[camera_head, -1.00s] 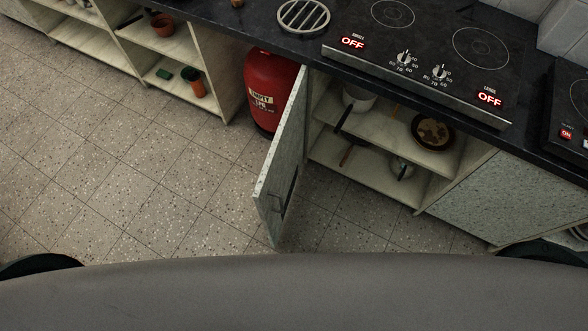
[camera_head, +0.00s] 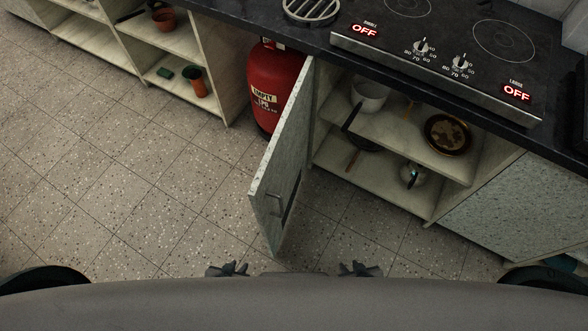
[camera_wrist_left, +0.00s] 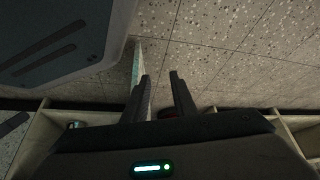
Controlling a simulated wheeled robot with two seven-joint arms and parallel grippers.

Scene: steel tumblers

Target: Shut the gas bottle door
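The gas bottle door (camera_head: 280,165) is a grey speckled panel standing open in the head view, jutting out from the counter towards me. A bar handle (camera_head: 273,204) is near its free end. The red gas bottle (camera_head: 275,85) stands in the bay left of the door, partly hidden by it. My left gripper (camera_head: 236,268) is open and empty, low in the picture, just left of the door's near corner. In the left wrist view its fingers (camera_wrist_left: 160,92) are apart, with the door's pale edge (camera_wrist_left: 137,62) beyond them. My right gripper (camera_head: 352,268) is right of the door, small, and seems open and empty.
The hob (camera_head: 450,50) is on the dark counter above. Open shelves with pots (camera_head: 195,82) stand left. The tiled floor (camera_head: 130,180) is clear.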

